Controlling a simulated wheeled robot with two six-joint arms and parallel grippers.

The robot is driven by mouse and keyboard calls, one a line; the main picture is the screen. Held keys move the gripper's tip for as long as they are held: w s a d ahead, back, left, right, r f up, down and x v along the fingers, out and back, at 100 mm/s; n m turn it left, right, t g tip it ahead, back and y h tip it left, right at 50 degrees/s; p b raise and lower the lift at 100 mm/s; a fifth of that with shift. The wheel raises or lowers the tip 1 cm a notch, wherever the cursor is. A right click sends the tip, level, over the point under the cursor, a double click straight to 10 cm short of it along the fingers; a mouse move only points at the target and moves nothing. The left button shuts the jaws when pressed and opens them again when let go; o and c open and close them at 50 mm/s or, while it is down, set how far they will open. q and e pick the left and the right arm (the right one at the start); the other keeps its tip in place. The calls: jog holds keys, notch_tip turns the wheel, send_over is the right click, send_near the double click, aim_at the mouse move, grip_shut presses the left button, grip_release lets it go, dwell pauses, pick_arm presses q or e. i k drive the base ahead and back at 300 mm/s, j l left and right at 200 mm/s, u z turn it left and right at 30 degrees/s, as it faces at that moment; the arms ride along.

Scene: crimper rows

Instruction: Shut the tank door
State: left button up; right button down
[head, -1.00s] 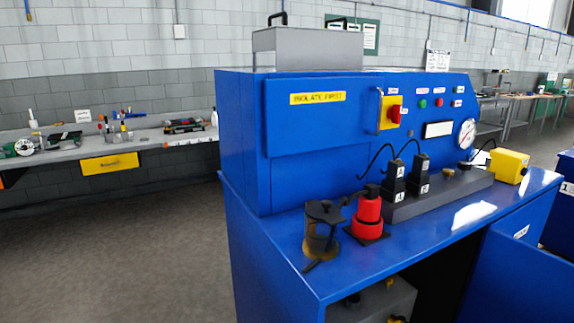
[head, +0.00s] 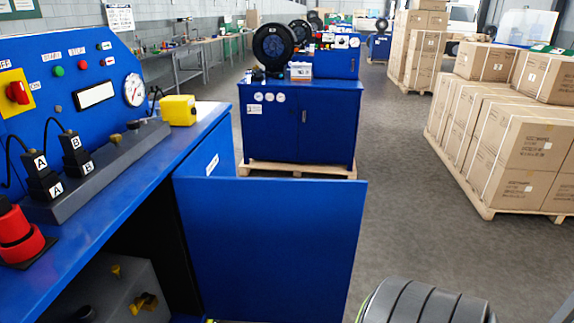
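The tank door (head: 270,245) is a flat blue panel in the head view. It stands swung open, sticking out to the right from the front of the blue machine bench (head: 150,180). Left of the door, the dark opening shows a grey tank (head: 110,290) with brass-coloured fittings inside. The lower end of the door is cut off by the frame. A dark grey ribbed rounded part shows at the bottom right, probably my own arm. Neither gripper's fingers can be seen.
A blue cabinet (head: 300,125) on a wooden pallet stands behind the door. Strapped cardboard boxes (head: 525,150) on a pallet stand at the right. The floor (head: 400,200) between the door and the boxes is clear. A red cylinder (head: 18,235) and a yellow box (head: 178,109) sit on the bench top.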

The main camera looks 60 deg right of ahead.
aim_at(268, 250)
jog(key=l, duration=1.35)
jog(key=i+l, duration=0.1)
jog(key=l, duration=1.3)
jog(key=l+u, duration=0.15)
jog(key=l, duration=0.6)
jog(key=l+u, duration=0.15)
jog(key=l, duration=0.65)
jog(key=k+l+u, duration=0.15)
jog(key=l, duration=0.6)
